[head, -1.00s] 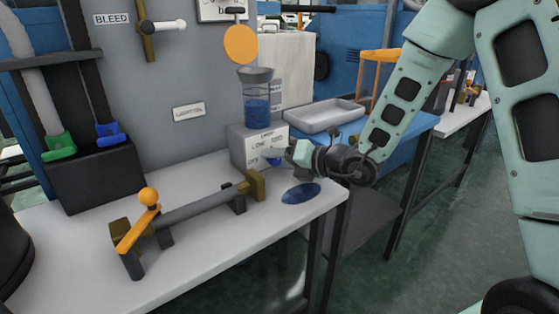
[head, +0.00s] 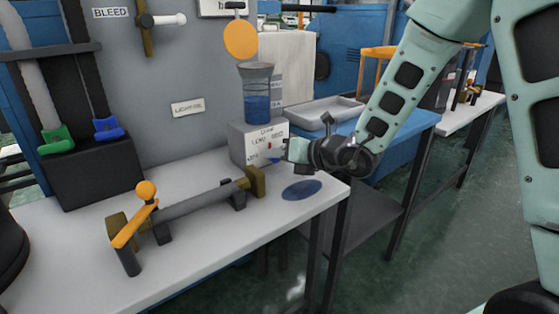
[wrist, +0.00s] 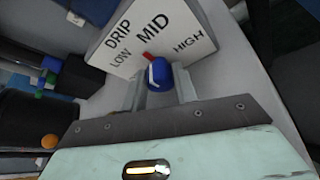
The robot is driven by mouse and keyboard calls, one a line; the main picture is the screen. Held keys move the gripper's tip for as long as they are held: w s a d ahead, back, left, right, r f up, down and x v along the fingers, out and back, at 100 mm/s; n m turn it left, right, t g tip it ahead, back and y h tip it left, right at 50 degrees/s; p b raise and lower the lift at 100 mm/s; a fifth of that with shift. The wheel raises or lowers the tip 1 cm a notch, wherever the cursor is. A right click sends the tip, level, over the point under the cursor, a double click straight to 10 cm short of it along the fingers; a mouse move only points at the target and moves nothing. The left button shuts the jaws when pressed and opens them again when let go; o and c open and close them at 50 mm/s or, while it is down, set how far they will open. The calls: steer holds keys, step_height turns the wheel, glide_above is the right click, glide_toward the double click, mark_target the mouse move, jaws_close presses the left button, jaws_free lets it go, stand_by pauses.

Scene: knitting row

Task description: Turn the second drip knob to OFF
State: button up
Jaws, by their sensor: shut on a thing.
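In the wrist view, a blue knob (wrist: 159,75) with a white line sits on the face of a white drip box (wrist: 118,28) lettered DRIP, LOW, MID and HIGH. No OFF lettering is readable. A small red mark (wrist: 148,56) shows at the knob's edge on the side toward MID. My gripper (wrist: 160,82) has one finger on each side of the knob and is shut on it. In the head view, the box (head: 243,146) stands at the bench's right end, and my gripper (head: 283,151) reaches its face from the right, hiding part of it.
A clear cup (head: 257,100) of blue liquid stands on the box. A blue disc-like patch (head: 302,190) lies on the white bench (head: 200,232). A bar with an orange-knobbed lever (head: 146,190) lies to the left. A grey tray (head: 325,112) is behind my arm.

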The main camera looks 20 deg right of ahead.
steer(key=n+b, duration=0.1)
steer(key=b, duration=0.1)
steer(key=h+b, duration=0.1)
steer(key=shift+a+f+n+h+b, duration=0.15)
steer(key=shift+f+n+h+b, duration=0.15)
steer(key=shift+n+b, duration=0.1)
steer(key=n+h+b, duration=0.1)
steer(key=b, duration=0.4)
steer(key=shift+s+n, duration=0.1)
steer(key=shift+n, duration=0.2)
steer(key=n+h+b, duration=0.1)
steer(key=b, duration=0.6)
steer(key=shift+a+t, duration=0.1)
steer(key=shift+t, duration=0.3)
steer(key=n+b, duration=0.1)
steer(key=b, duration=0.5)
steer(key=shift+r+h, duration=0.2)
steer(key=shift+h, duration=0.2)
steer(key=n+b, duration=0.1)
steer(key=b, duration=0.3)
steer(key=shift+a+t+h, duration=0.1)
steer(key=shift+t+h, duration=0.2)
steer(key=shift+r+n+h+b, duration=0.15)
steer(key=shift+n+h+b, duration=0.2)
steer(key=shift+b, duration=0.7)
steer(key=o, duration=1)
steer(key=shift+c, duration=0.2)
